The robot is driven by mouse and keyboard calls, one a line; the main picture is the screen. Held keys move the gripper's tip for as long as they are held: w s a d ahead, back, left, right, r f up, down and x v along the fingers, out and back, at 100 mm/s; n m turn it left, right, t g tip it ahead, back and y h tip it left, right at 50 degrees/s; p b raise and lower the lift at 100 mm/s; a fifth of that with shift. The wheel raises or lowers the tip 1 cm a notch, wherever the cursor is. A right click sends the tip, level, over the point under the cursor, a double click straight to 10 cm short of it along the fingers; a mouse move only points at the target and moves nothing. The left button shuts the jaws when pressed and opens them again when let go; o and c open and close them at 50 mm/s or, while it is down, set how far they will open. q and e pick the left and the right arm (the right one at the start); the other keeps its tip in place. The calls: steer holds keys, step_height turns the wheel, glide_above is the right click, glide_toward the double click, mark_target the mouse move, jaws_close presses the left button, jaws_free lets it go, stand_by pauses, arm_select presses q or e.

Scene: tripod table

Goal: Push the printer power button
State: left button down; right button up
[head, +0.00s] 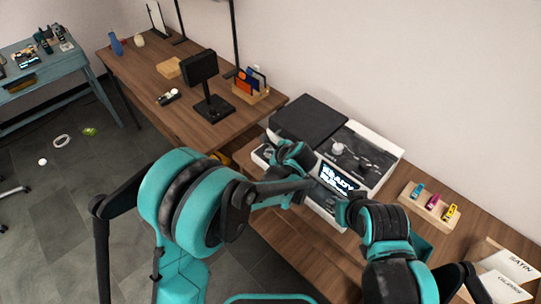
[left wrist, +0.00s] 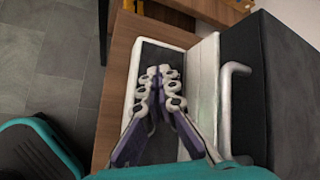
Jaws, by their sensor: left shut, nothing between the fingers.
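The printer has a white body (head: 384,146), a black lid (head: 308,119) and a lit screen (head: 336,178) reading "READY". It stands on the wooden desk against the wall. My left gripper (left wrist: 158,78) is shut and empty. In the left wrist view its fingertips are over a dark recessed panel with a white rim (left wrist: 141,62), at the printer's front left; I cannot tell whether they touch it. In the head view, my left wrist partly covers that corner. I cannot make out the power button. My right arm reaches the printer's front near the screen; its fingers are not clear.
A white bar handle (left wrist: 228,105) stands out beside the black lid. A wooden holder with coloured items (head: 430,204) and paper labels (head: 508,268) lie to the right. A black stand (head: 212,105) and a card holder (head: 252,84) are to the left.

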arm_select(q)
steer(key=shift+f, duration=0.1)
stand_by(0.4)
steer(key=shift+f+b, duration=0.4)
steer(key=shift+b, duration=0.1)
steer(key=shift+r, duration=0.15)
steer(key=shift+r+p, duration=0.35)
steer(key=shift+r, duration=0.1)
step_height(320, 180, up, 6)
steer(key=p, duration=0.4)
